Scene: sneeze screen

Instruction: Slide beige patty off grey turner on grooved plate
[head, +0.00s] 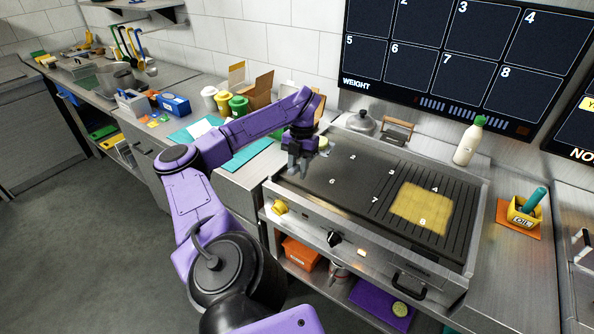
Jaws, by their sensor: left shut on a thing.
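My left gripper (298,168) points down over the left end of the griddle, near its back left corner. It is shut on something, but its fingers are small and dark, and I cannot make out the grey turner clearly. A small pale beige round thing (323,143), perhaps the patty, shows just right of the gripper. I cannot tell whether it rests on the turner. The grooved plate (458,235) is the right part of the griddle, with a yellow patch (420,207) marked 4 and 8 on it. The patch looks bare. My right gripper is out of view.
The smooth griddle plate (345,180) is clear between gripper and grooves. A domed lid (361,122) and a white bottle (468,142) stand behind it. A yellow oil holder (524,212) stands at the right. Cardboard boxes (258,88) stand behind my arm.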

